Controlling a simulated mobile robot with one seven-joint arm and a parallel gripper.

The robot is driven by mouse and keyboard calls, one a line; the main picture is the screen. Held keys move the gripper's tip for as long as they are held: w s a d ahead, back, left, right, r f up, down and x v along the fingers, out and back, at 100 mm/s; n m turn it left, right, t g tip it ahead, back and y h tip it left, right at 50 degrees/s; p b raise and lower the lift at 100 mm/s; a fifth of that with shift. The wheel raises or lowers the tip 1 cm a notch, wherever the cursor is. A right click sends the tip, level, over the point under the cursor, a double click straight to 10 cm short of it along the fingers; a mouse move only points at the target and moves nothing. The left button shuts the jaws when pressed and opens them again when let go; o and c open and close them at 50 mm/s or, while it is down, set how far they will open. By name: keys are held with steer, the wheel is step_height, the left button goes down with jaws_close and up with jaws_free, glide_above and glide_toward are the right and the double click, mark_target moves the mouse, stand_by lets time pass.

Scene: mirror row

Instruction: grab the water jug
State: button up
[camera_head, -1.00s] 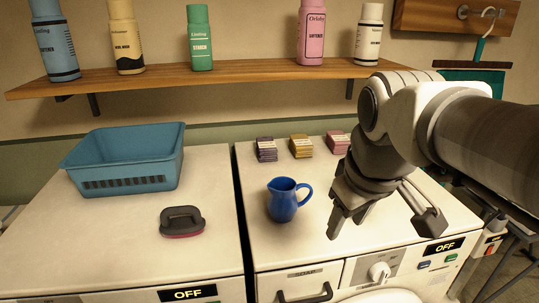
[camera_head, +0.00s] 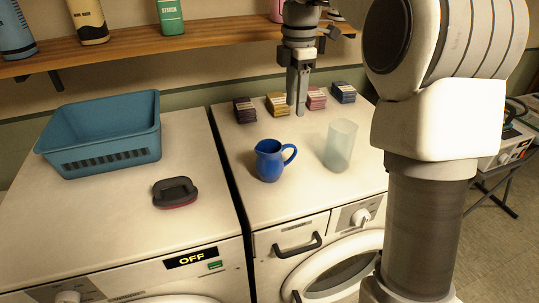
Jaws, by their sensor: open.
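The water jug is most likely the small blue pitcher (camera_head: 268,162), upright on top of the right washing machine (camera_head: 257,206), its handle to the right and spout to the upper left. My gripper (camera_head: 300,108) points down behind and to the right of the jug, near the small stacked packets, and is apart from the jug. It holds nothing that I can see. From this angle its fingers overlap, so the gap between them is hardly visible.
A translucent cup (camera_head: 340,146) stands right of the jug. Several stacked packets (camera_head: 277,104) line the back. A blue basket (camera_head: 105,150) and a dark-handled brush (camera_head: 175,191) sit on the left machine. A wooden shelf (camera_head: 130,45) with bottles hangs above.

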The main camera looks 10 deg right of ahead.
mark_target(292, 145)
step_height(292, 145, down, 11)
steer(key=shift+b, duration=0.35)
steer(key=shift+w+f, duration=0.15)
steer(key=shift+f, duration=2.65)
jaws_close()
steer(key=shift+r, duration=0.1)
